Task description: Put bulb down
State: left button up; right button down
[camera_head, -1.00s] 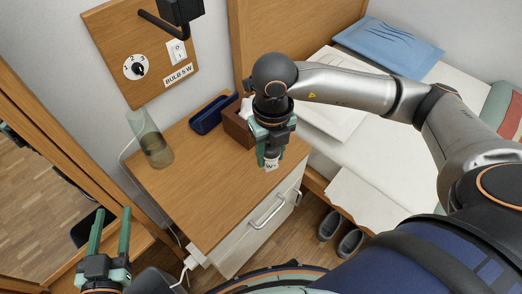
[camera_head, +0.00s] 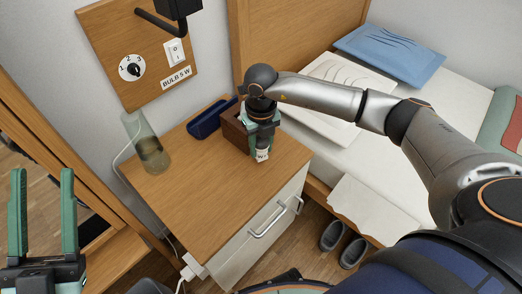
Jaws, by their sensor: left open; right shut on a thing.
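The bulb (camera_head: 262,155) shows as a small white piece with a partly readable "W" label. It sits between the fingers of my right gripper (camera_head: 262,145), which is shut on it. The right gripper points down over the wooden top of the bedside cabinet (camera_head: 215,195), close in front of the brown box (camera_head: 236,130). I cannot tell whether the bulb touches the top. My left gripper (camera_head: 42,215) is open and empty at the lower left, fingers pointing up, away from the cabinet.
A blue tray (camera_head: 208,120) and a glass vase-like cylinder (camera_head: 146,145) stand at the back of the cabinet. A wall board (camera_head: 140,50) carries a dial, a switch and a "BULB 5 W" label. The cabinet top's front is clear. The bed (camera_head: 400,150) lies right.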

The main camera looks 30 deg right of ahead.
pick_arm(q)
jog(key=shift+s+d+r+m+h, duration=0.1)
jog(key=shift+s+r+m+h, duration=0.55)
jog(key=shift+r+h, duration=0.15)
pick_arm(e)
jog(key=shift+f, duration=0.75)
pick_arm(q)
jog(key=shift+s+d+r+m+h+b, duration=0.1)
jog(key=shift+s+r+m+h+b, duration=0.05)
jog(key=shift+s+m+h+b, duration=0.15)
pick_arm(e)
jog(key=shift+f, duration=0.35)
jog(key=shift+f, duration=0.25)
jog(key=shift+c, duration=2.4)
grip_release()
pick_arm(q)
jog(key=shift+s+r+m+h, duration=0.55)
jog(key=shift+r+h, duration=0.05)
jog(key=shift+h, duration=0.1)
jog(key=shift+w, duration=0.1)
pick_arm(e)
jog(key=shift+r, duration=0.15)
